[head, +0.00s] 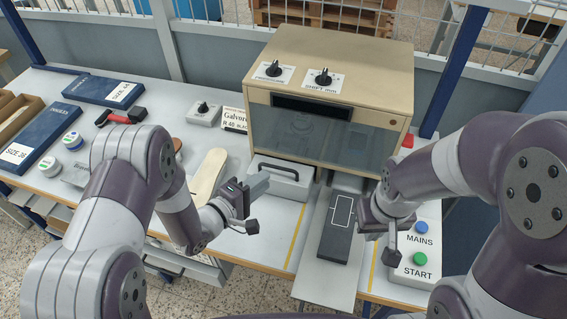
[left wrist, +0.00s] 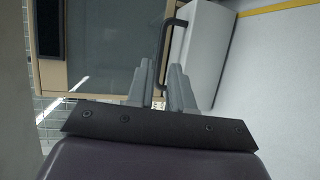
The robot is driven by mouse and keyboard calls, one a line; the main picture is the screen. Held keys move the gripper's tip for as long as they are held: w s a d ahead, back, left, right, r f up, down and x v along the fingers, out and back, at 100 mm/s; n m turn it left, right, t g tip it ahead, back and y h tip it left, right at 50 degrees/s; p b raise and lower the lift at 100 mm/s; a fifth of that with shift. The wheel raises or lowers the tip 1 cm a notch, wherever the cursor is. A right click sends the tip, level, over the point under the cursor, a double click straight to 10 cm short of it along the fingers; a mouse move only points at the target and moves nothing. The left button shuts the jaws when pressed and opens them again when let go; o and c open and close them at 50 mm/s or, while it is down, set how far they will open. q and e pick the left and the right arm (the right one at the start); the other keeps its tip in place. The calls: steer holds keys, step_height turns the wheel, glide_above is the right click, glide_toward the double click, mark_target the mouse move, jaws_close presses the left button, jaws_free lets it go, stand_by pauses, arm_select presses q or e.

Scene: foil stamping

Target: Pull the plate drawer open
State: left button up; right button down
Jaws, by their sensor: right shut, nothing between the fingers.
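The plate drawer (head: 292,187) is a light grey box front with a black bar handle (head: 280,171), low at the left of the beige press. It looks shut. In the left wrist view the drawer (left wrist: 203,50) is at top right, and its handle (left wrist: 168,48) runs down towards the gap between my fingers. My left gripper (head: 258,185) is open just in front of the handle; its fingers also show in the left wrist view (left wrist: 158,88). Whether they touch the handle, I cannot tell. My right gripper (head: 372,226) is shut and empty, beside the dark block.
The beige press (head: 330,70) stands at the back. A dark block with a white outline (head: 337,240) lies on the metal slide in front of it. The MAINS and START button box (head: 414,255) is at right. A tan pad (head: 208,175) lies left of the drawer.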

mark_target(282, 172)
arm_select(q)
steer(key=x, duration=0.9)
steer(key=shift+w+a+p, duration=0.1)
steer(key=shift+a+p, duration=0.15)
steer(key=shift+p, duration=0.15)
steer(key=shift+w+f, duration=0.15)
steer(key=shift+w, duration=0.15)
steer(key=shift+d, duration=0.1)
jaws_close()
